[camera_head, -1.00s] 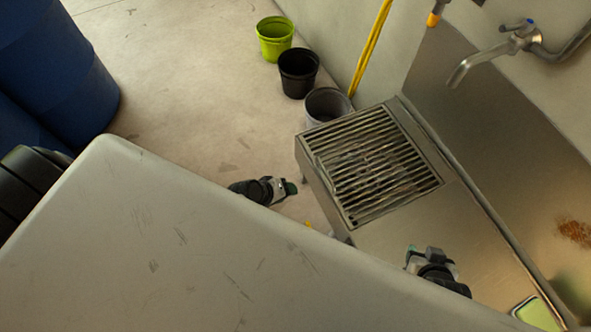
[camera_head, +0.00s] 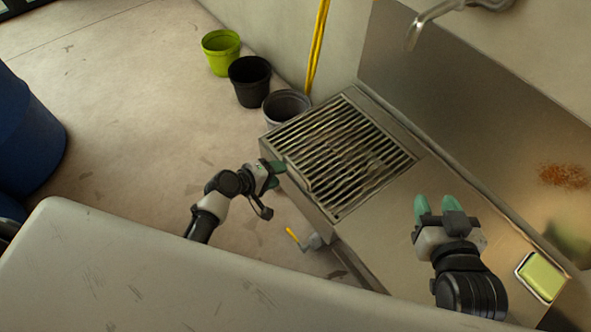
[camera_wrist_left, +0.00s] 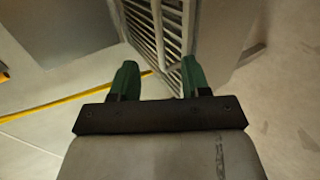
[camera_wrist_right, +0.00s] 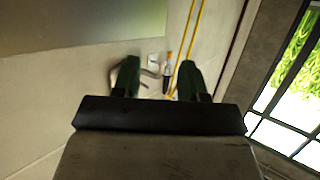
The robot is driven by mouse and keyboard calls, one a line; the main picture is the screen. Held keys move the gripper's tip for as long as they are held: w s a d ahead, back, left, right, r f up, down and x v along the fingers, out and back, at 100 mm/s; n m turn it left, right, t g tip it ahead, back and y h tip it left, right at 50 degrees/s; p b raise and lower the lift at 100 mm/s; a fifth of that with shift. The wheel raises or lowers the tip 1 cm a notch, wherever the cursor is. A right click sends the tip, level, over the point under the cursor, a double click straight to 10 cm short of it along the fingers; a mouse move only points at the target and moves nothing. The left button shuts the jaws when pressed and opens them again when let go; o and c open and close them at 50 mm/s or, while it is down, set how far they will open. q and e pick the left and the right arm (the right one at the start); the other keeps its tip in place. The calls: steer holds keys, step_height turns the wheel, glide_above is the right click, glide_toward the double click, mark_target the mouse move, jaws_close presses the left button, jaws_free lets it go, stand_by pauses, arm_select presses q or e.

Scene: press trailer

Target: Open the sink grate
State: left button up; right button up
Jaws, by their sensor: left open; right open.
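The sink grate (camera_head: 345,158) is a slatted metal panel lying flat over the sink at the counter's left end, closed down in its frame. It also shows in the left wrist view (camera_wrist_left: 160,28), beyond the fingers. My left gripper (camera_head: 275,180) is open and empty, close to the grate's left front edge, with its green fingertips near the rim; I cannot tell if they touch. My right gripper (camera_head: 436,204) is open and empty above the bare counter, right of the grate. The right wrist view shows its green fingers (camera_wrist_right: 155,80) apart with nothing between them.
A steel counter (camera_head: 390,235) extends right of the grate, with a green sponge in a tray (camera_head: 541,276) at its right. A tap (camera_head: 428,22) is on the wall behind. A yellow-handled valve (camera_head: 300,240) sits below the front edge. Buckets (camera_head: 250,82) stand behind left.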

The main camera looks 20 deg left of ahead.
mark_target(295, 169)
arm_select(q)
steer(key=b+x, duration=0.4)
steer(key=x, duration=0.3)
steer(key=shift+d+f, duration=0.1)
steer(key=shift+w+d+f, duration=0.2)
steer(key=shift+w+d, duration=0.1)
steer(key=shift+w, duration=0.15)
arm_select(e)
step_height(295, 169, up, 12)
steer(key=s+a+t+y, duration=0.1)
steer(key=t+y, duration=0.3)
steer(key=t, duration=0.8)
steer(key=shift+s+a+r, duration=0.25)
steer(key=shift+s+a, duration=0.1)
steer(key=shift+s, duration=0.35)
arm_select(q)
jaws_close()
